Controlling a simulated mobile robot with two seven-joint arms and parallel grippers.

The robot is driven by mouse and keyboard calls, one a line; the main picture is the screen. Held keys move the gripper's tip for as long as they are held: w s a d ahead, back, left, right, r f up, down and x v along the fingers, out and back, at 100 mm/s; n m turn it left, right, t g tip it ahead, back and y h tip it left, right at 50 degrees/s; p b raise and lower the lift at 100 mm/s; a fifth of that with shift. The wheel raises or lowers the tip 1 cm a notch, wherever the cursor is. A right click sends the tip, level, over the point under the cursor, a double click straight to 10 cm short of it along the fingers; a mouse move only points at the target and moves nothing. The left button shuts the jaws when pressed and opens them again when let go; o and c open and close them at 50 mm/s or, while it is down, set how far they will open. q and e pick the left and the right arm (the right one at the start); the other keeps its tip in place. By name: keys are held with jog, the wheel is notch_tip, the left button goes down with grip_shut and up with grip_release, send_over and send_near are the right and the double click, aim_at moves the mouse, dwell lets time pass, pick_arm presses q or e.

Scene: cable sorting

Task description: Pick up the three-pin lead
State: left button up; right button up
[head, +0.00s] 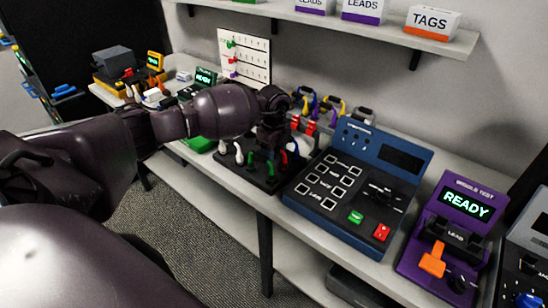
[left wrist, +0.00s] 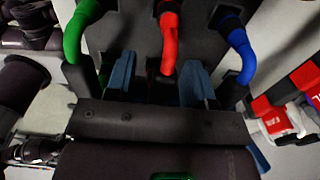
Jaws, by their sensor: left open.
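A black holder (head: 263,182) on the bench carries several upright coloured leads, including white, green and red ones. My left gripper (head: 270,150) is over this holder, pointing down. In the left wrist view the open left gripper (left wrist: 160,82) has its blue-padded fingers on either side of a red lead (left wrist: 168,40), with gaps to it. A green lead (left wrist: 76,35) stands to the left of the fingers and a blue lead (left wrist: 240,50) to the right. The pins are hidden, so I cannot tell which lead has three. My right gripper is not in view.
A blue test console (head: 350,190) stands right of the holder, and a purple tester (head: 450,235) reading READY stands further right. Red connectors and a row of coloured leads (head: 325,105) are behind. A shelf (head: 380,32) with boxes hangs above.

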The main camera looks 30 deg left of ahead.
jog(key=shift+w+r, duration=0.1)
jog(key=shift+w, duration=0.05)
pick_arm(q)
jog(key=c, duration=0.9)
grip_shut()
notch_tip(320, 180, up, 12)
jog(key=shift+f+p, duration=0.1)
jog(key=shift+p, duration=0.2)
notch_tip(320, 180, up, 11)
jog(key=p, duration=0.2)
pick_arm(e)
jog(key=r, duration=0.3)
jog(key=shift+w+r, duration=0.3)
